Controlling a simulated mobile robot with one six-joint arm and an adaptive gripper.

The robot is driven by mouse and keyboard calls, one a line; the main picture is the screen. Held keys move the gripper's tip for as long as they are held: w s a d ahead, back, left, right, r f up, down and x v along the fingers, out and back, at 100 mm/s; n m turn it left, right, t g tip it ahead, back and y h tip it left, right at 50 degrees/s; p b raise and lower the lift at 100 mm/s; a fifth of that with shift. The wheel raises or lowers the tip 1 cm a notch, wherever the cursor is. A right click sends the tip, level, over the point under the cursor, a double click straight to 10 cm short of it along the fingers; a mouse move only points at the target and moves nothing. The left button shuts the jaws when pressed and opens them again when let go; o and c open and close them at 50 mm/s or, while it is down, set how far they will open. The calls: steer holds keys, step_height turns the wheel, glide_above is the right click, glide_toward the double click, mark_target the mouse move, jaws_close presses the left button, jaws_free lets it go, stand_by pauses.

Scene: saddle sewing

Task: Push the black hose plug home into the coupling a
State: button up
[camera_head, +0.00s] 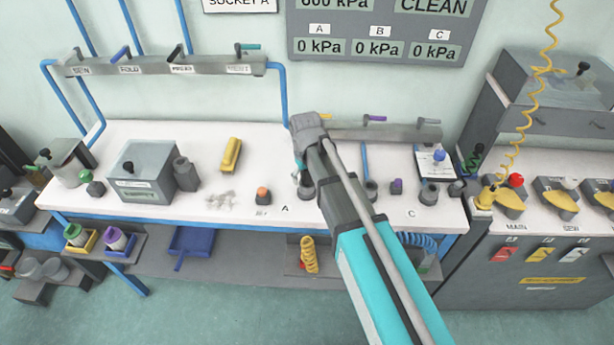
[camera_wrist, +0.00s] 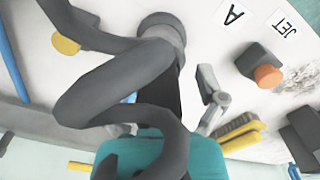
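Coupling A, a grey round fitting (camera_head: 306,189), stands on the white bench by the letter A. My gripper (camera_head: 303,168) is directly above it and points down, partly hidden by my wrist. In the wrist view a grey round fitting (camera_wrist: 163,28) lies just beyond my gripper, near the letter A. A thick dark grey hose (camera_wrist: 95,95) loops across that view and covers much of my gripper. One finger shows at the right; the other is hidden. I cannot make out the black plug, nor whether it touches the coupling.
An orange-topped block (camera_head: 263,196) stands left of the coupling, and a yellow brush (camera_head: 231,154) lies farther left. A grey box (camera_head: 146,171) is at the bench's left. A rail with levers (camera_head: 400,132) runs behind. The pressure panel (camera_head: 380,28) reads 0 kPa for A, B and C.

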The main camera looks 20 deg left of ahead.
steer(key=shift+r, duration=0.1)
stand_by(0.3)
step_height(320, 180, up, 9)
steer(key=p, duration=0.9)
steer(key=shift+r, duration=0.15)
stand_by(1.0)
steer(key=s+d+m, duration=0.2)
steer(key=d+m, duration=0.2)
steer(key=d, duration=1.4)
steer(key=s+d+m, duration=0.3)
steer(key=d+m, duration=0.1)
steer(key=d, duration=1.5)
steer(key=shift+s+m, duration=0.25)
steer(key=shift+m, duration=0.15)
